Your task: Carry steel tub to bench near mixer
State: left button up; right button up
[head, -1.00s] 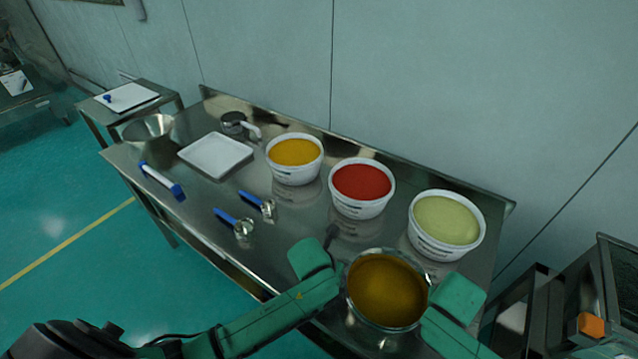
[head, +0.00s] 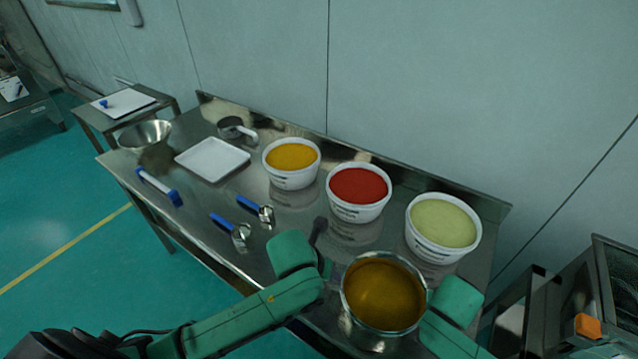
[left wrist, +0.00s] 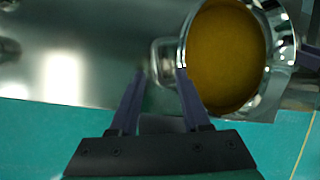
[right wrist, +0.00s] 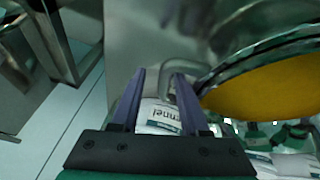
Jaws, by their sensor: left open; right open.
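The steel tub (head: 347,318), filled with a yellow-brown material, sits at the near right end of the steel bench, with a handle on each side. My left gripper (head: 326,268) is open at its left side. In the left wrist view the left fingers (left wrist: 158,78) are apart at the tub's handle (left wrist: 156,55), one fingertip overlapping the loop. My right gripper (head: 431,299) is open at the other side. In the right wrist view its fingers (right wrist: 158,75) are apart, one at the right handle (right wrist: 190,68). No mixer can be made out with certainty.
White tubs of yellow (head: 291,180), red (head: 357,211) and pale green (head: 440,248) material stand behind the steel tub. A white tray (head: 212,159), blue-handled tools (head: 232,229) and a steel bowl (head: 146,134) lie further left. A machine with an orange part (head: 588,327) stands at right.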

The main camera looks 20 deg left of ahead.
pick_arm(q)
jog(key=shift+r, duration=0.1)
pick_arm(e)
jog(key=shift+s+a+r, duration=0.1)
jog(key=shift+r, duration=0.1)
pick_arm(q)
jog(key=shift+a, duration=0.1)
pick_arm(e)
jog(key=v, duration=1.1)
jog(key=shift+s+r, duration=0.15)
jog(key=shift+r, duration=0.1)
pick_arm(q)
jog(key=shift+s, duration=0.15)
pick_arm(e)
jog(key=shift+s, duration=0.1)
